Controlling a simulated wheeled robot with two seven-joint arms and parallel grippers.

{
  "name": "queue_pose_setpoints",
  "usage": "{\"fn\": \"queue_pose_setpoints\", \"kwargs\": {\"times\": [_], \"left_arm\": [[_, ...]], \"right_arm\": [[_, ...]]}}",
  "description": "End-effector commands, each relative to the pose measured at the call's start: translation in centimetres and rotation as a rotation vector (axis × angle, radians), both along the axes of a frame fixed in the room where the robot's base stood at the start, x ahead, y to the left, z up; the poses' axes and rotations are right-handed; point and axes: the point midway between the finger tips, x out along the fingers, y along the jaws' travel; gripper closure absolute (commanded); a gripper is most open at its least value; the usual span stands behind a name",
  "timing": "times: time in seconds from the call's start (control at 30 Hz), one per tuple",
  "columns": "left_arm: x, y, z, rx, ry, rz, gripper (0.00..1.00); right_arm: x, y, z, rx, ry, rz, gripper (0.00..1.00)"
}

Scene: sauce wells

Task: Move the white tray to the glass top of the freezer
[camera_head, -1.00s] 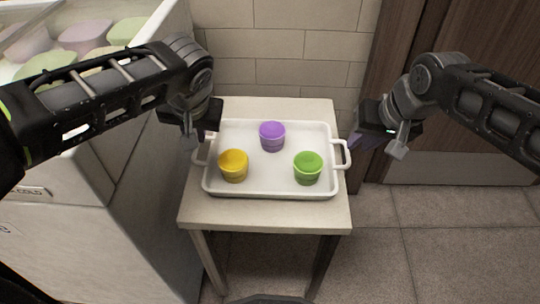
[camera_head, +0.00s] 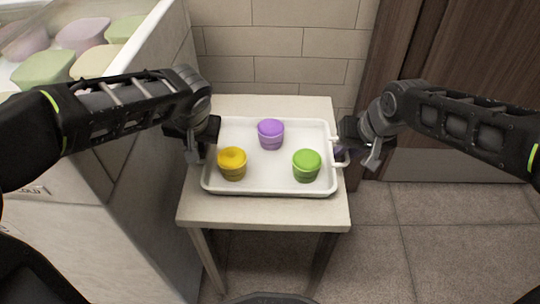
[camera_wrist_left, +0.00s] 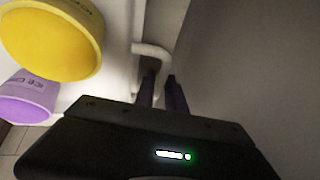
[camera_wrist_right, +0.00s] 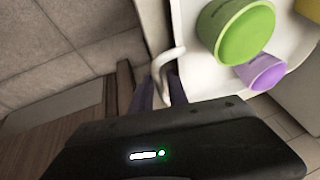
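The white tray (camera_head: 268,173) lies flat on a small table and carries a yellow cup (camera_head: 232,164), a purple cup (camera_head: 271,134) and a green cup (camera_head: 306,165). My left gripper (camera_head: 199,156) is at the tray's left handle; in the left wrist view its fingers (camera_wrist_left: 162,93) are apart at the handle (camera_wrist_left: 154,50). My right gripper (camera_head: 346,153) is at the right handle; in the right wrist view its fingers (camera_wrist_right: 160,92) stand apart with the handle (camera_wrist_right: 164,66) between them. The freezer (camera_head: 125,60) stands at the left, with pastel tubs visible inside its top.
The small table (camera_head: 265,212) stands against a tiled wall (camera_head: 280,45), close beside the freezer. A brown wooden door (camera_head: 450,60) is at the right. The tiled floor (camera_head: 420,245) at the right front is clear.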

Motion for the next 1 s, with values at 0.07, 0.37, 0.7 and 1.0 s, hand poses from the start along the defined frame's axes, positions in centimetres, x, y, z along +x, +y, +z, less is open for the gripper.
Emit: {"fn": "queue_pose_setpoints", "kwargs": {"times": [0.07, 0.37, 0.7, 1.0], "left_arm": [[0.00, -0.01, 0.01, 0.000, 0.000, 0.000, 0.87], [-0.01, -0.03, 0.03, 0.000, 0.000, 0.000, 1.00], [-0.01, -0.03, 0.05, 0.000, 0.000, 0.000, 1.00], [0.00, -0.03, 0.06, 0.000, 0.000, 0.000, 1.00]], "right_arm": [[-0.01, 0.00, 0.02, 0.000, 0.000, 0.000, 0.82], [-0.01, -0.01, 0.04, 0.000, 0.000, 0.000, 1.00], [0.00, -0.02, 0.06, 0.000, 0.000, 0.000, 1.00], [0.00, -0.02, 0.06, 0.000, 0.000, 0.000, 1.00]]}}
